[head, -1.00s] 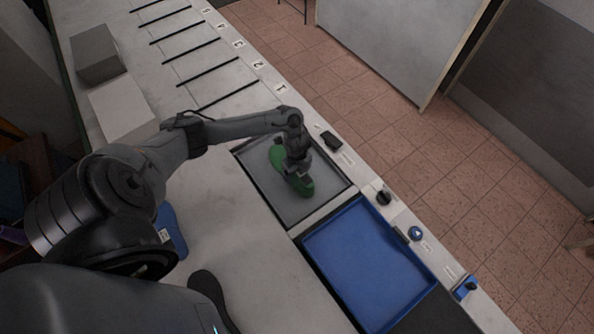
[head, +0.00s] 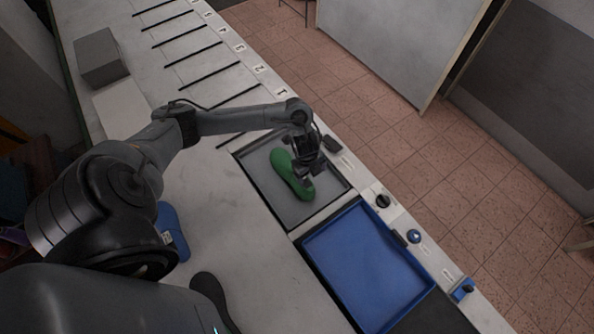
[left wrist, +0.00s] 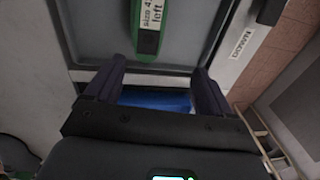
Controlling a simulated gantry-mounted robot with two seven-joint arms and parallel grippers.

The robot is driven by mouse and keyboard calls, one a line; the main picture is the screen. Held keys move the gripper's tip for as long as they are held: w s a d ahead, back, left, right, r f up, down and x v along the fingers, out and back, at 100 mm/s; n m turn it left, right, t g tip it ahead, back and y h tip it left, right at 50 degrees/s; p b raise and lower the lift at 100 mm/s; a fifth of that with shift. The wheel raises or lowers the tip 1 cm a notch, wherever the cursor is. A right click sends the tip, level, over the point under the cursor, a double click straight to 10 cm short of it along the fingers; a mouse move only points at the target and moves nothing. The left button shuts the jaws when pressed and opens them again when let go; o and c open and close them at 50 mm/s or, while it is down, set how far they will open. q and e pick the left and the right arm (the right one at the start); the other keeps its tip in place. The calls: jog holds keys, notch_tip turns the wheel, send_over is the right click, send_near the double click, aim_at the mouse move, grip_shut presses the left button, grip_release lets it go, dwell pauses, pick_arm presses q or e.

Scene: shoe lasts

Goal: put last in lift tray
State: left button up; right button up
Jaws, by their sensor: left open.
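A green last (head: 291,176) lies in a shallow grey tray (head: 322,206) set in the bench. In the left wrist view the last (left wrist: 149,14) shows one end with a white label reading "size 4" and "left". My left gripper (head: 308,178) is open above the last's right side in the head view. In the left wrist view its two fingers (left wrist: 157,85) are spread with nothing between them, and the last lies beyond the fingertips. A blue tray (head: 366,262) sits beside the grey one. I cannot tell which is the lift tray. My right gripper is not in view.
A blue labelled object (head: 172,230) and a dark sole-shaped object (head: 212,296) lie on the bench near my arm. A grey box (head: 101,57) stands at the back left. Knobs (head: 383,201) line the trays' right edge. Numbered slots at the back are empty.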

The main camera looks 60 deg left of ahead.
pick_arm(q)
jog(key=d+r+n+t+h, duration=0.2)
jog(key=d+n+t, duration=0.15)
jog(key=d, duration=1.45)
jog(key=s+a+r+n+y, duration=0.1)
jog(key=s+r+n, duration=0.2)
jog(key=s+n, duration=0.3)
jog(key=s+a+r+n+g+y, duration=0.1)
jog(key=s+r+n, duration=0.3)
jog(key=s, duration=0.4)
jog(key=shift+a+r+n, duration=0.3)
jog(key=shift+a+n, duration=0.25)
jog(key=shift+n, duration=0.3)
jog(key=shift+g, duration=0.25)
